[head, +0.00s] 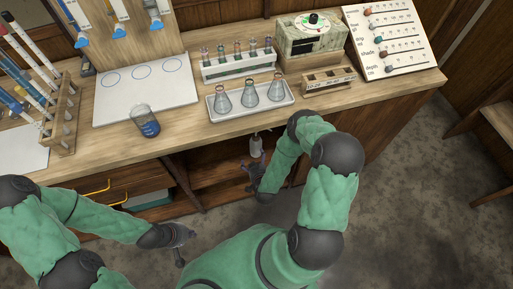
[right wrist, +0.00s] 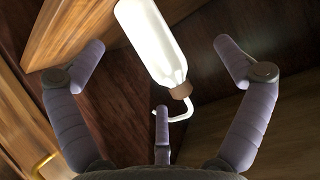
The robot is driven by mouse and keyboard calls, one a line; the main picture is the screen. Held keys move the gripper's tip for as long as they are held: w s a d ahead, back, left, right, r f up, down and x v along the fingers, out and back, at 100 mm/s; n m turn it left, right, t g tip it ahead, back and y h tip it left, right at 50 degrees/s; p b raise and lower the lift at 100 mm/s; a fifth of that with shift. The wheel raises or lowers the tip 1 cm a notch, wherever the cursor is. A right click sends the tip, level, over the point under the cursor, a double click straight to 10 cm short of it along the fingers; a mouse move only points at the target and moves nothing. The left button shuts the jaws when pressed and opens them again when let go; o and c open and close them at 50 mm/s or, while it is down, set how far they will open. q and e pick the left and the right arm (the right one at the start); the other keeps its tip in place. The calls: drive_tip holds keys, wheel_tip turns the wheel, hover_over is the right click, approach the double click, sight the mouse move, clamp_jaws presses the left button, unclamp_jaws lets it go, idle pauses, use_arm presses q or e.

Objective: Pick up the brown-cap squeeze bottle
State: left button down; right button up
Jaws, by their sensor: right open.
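The squeeze bottle is white with a brown cap (right wrist: 181,91) and a bent pale nozzle. Its body (right wrist: 150,42) shows in the upper middle of the right wrist view, between the spread fingers.
The wooden table (head: 190,140) overhangs an open shelf (head: 215,180) and a drawer (head: 100,187). On top are a tray (head: 281,102) of flasks, a vial rack (head: 238,70), a beaker (head: 145,121) and a tube rack (head: 62,115).

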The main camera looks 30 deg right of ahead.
sight(258, 149)
drive_tip(key=shift+t+h, duration=0.5)
drive_tip(key=shift+h, duration=0.3)
drive_tip(key=w+d+b, duration=0.1)
drive_tip(key=w+d+f, duration=0.1)
drive_tip(key=w, duration=0.1)
drive_tip(key=w+d+f+b, duration=0.1)
drive_tip(key=d, duration=0.1)
drive_tip(key=shift+w+b, duration=0.15)
drive_tip(key=shift+b, duration=0.15)
drive_tip(key=b+x, duration=0.2)
drive_tip(key=x, duration=0.2)
drive_tip(key=shift+d+f, duration=0.1)
drive_tip(key=shift+d, duration=0.1)
drive_tip(key=shift+w+d+f+b, duration=0.1)
drive_tip(key=shift+w+d+b, duration=0.05)
drive_tip(key=shift+w+b, duration=0.2)
drive_tip(key=c, duration=0.7)
